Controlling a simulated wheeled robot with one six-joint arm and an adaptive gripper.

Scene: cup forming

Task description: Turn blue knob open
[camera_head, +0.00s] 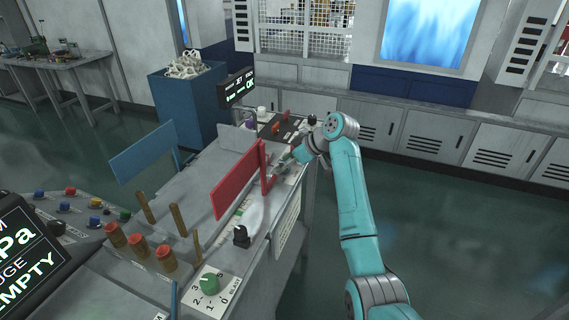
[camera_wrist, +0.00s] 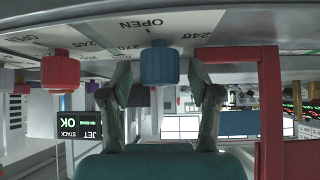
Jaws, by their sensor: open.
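The blue knob (camera_wrist: 159,65) hangs in the upper middle of the wrist view, on a pale panel (camera_wrist: 225,25) with dial numbers and the word OPEN. The wrist picture looks upside down. My gripper (camera_wrist: 160,76) is open, with one finger on each side of the knob; I cannot tell whether either finger touches it. In the head view my gripper (camera_head: 284,160) is small at the bench, beside the red panel. The blue knob cannot be made out there.
A red knob (camera_wrist: 60,68) sits left of the blue one in the wrist view. A red panel (camera_head: 238,182) stands close to my gripper. A display (camera_head: 237,88) reading OK is behind the bench. Open floor (camera_head: 450,220) lies to the right.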

